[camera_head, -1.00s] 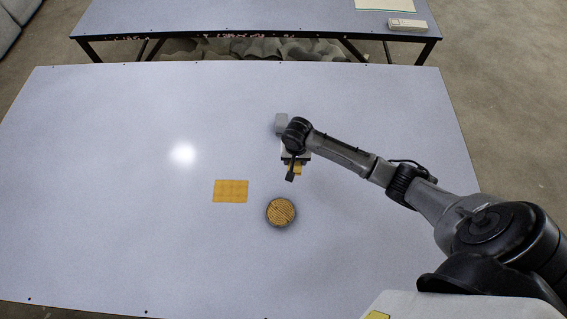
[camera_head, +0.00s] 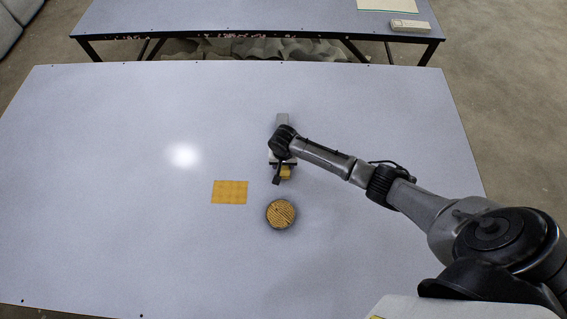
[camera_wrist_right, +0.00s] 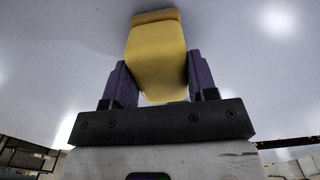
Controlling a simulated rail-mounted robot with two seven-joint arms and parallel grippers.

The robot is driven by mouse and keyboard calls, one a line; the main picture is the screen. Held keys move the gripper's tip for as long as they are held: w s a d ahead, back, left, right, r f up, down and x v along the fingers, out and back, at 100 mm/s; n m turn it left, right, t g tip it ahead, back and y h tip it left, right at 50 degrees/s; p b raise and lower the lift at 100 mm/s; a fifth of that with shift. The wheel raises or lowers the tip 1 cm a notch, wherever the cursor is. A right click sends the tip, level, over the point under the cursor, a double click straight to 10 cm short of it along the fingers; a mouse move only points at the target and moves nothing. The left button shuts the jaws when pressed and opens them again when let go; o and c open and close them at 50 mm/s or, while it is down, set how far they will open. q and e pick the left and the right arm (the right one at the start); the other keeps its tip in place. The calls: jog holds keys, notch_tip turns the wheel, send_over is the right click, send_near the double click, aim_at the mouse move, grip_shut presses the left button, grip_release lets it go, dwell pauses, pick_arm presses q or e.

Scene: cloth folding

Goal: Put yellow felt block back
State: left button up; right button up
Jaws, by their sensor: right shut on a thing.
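The yellow felt block (camera_head: 286,173) is in my right gripper (camera_head: 281,179), above the table and just behind the round pattern-topped piece. In the right wrist view the yellow block (camera_wrist_right: 157,58) sits between the two purple finger pads of the right gripper (camera_wrist_right: 160,84), which is shut on it. The block's far end shows a darker, brownish edge. The arm hides part of the block in the head view. My left gripper is not in view.
A flat yellow-orange square (camera_head: 230,192) lies on the white table (camera_head: 100,200). A round piece with a yellow-brown ridged top (camera_head: 281,213) lies right of it. A second table (camera_head: 250,22) behind holds a small pale box (camera_head: 410,26). The left side of the table is clear.

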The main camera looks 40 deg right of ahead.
jog(key=shift+f, duration=0.1)
jog(key=o, duration=0.9)
